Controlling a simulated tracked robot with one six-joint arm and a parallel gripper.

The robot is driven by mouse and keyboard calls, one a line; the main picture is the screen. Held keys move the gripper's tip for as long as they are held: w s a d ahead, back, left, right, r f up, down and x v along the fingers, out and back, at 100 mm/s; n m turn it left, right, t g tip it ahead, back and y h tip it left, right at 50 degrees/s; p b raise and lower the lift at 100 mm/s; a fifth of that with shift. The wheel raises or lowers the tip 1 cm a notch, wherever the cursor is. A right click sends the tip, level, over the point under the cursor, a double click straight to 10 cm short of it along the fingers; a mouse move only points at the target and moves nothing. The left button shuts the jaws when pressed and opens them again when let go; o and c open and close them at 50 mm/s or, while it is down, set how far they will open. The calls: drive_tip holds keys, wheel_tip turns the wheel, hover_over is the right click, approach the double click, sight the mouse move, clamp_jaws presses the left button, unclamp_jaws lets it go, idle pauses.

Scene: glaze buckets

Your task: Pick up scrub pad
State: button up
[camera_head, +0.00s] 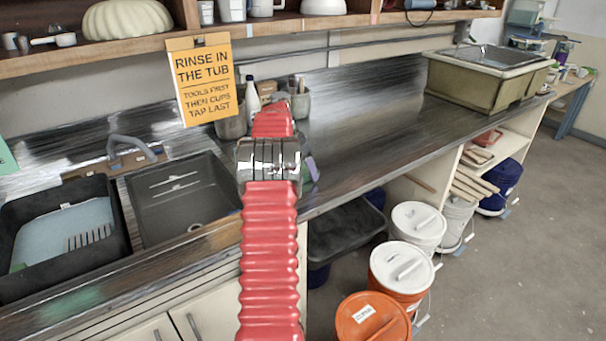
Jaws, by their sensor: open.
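I cannot make out a scrub pad for sure. A small green patch (18,267) shows at the left inside the black tub (117,225); it is too small to tell what it is. A small purple thing (311,167) shows just right of my arm's silver joint, mostly hidden. My red ribbed arm rises through the middle of the view and covers part of the counter. My gripper's jaws do not show; they may be behind the arm.
The sink basin (180,195) is left of my arm. A white bottle (253,103) and a pot of tools (300,103) stand behind the arm. Lidded buckets (400,270) stand on the floor at the right.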

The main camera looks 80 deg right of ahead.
sight(303, 164)
drive_tip(key=shift+c, duration=0.2)
drive_tip(key=c, duration=1.1)
wheel_tip(303, 164, up, 10)
drive_tip(key=shift+r, duration=0.1)
idle(0.3)
idle(0.4)
drive_tip(key=o, duration=0.5)
drive_tip(key=c, duration=0.4)
